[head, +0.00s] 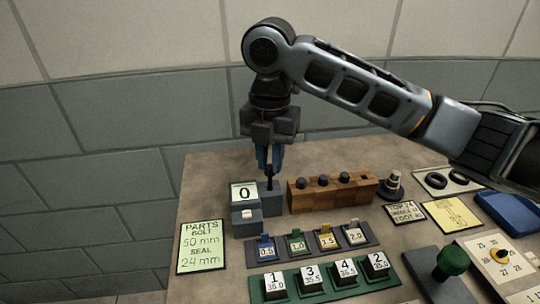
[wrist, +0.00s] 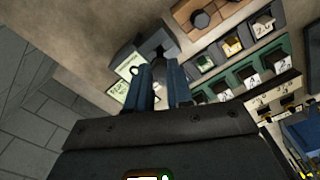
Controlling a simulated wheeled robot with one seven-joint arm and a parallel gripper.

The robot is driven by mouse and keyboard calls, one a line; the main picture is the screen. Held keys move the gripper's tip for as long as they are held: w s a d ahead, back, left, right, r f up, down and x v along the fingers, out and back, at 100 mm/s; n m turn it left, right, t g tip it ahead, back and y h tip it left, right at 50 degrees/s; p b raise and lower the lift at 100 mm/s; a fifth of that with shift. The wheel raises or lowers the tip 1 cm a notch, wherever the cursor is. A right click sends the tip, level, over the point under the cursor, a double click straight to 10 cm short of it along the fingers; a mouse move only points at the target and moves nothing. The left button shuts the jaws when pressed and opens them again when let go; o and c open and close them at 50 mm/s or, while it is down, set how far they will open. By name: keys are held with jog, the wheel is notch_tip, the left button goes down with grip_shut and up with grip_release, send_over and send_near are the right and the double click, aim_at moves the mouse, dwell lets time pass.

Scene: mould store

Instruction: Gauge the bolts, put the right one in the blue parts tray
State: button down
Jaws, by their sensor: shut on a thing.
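My gripper (head: 269,166) points down, its blue fingers shut on a dark bolt (head: 270,183), over the right-hand block of the grey gauge (head: 271,200). The gauge display reads 0. I cannot tell whether the bolt touches the block. A wooden rack (head: 334,197) right of the gauge holds several dark-headed bolts. The parts card (head: 201,246) reads bolt 50 mm, seal 24 mm. A blue tray (head: 512,214), partly cut off, lies at the right edge; I see nothing in it.
In front of the gauge are a rack of coloured tags (head: 312,246) and a green rack of numbered blocks (head: 320,288). To the right are black rings (head: 437,181), yellow cards (head: 451,214), a green knob (head: 452,262) and a dial board (head: 505,257).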

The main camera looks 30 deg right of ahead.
aim_at(270, 166)
jog(key=shift+f+b, duration=1.15)
jog(key=shift+f, duration=0.9)
dwell(0.5)
jog(key=c, duration=0.9)
grip_release()
jog(key=shift+c, duration=0.2)
jog(key=shift+o, duration=0.4)
jog(key=o, duration=0.3)
jog(key=shift+o, duration=0.2)
jog(key=shift+r, duration=0.1)
jog(key=shift+r+p, duration=2.95)
jog(key=shift+r, duration=0.7)
